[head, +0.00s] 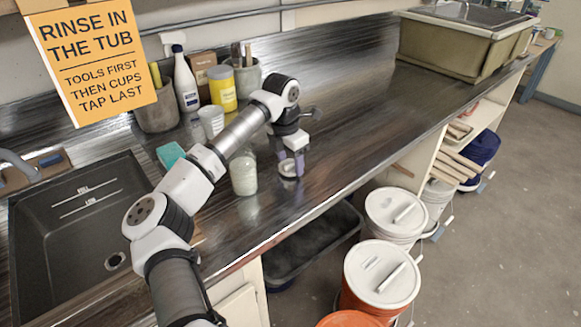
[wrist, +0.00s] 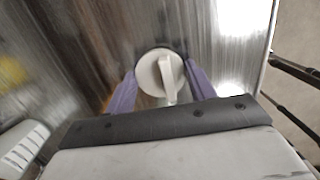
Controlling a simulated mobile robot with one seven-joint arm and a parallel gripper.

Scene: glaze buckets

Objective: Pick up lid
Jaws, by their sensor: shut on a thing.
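The lid (wrist: 152,72) is small, round and white, with a raised ridge across its top. In the wrist view it sits between the two purple fingers of my gripper (wrist: 160,80), which are shut on its sides. In the head view my gripper (head: 290,166) points down over the counter, and the lid (head: 289,172) shows as a small pale disc at the fingertips. I cannot tell whether the lid touches the counter. A clear jar with pale contents (head: 243,176) stands upright just left of my gripper.
The dark counter (head: 350,120) is clear to the right. Behind stand a spray bottle (head: 186,82), a yellow tub (head: 222,90), a white cup (head: 211,122) and tool crocks. A sink (head: 80,230) is at left. Lidded buckets (head: 382,272) stand on the floor below the counter's front edge.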

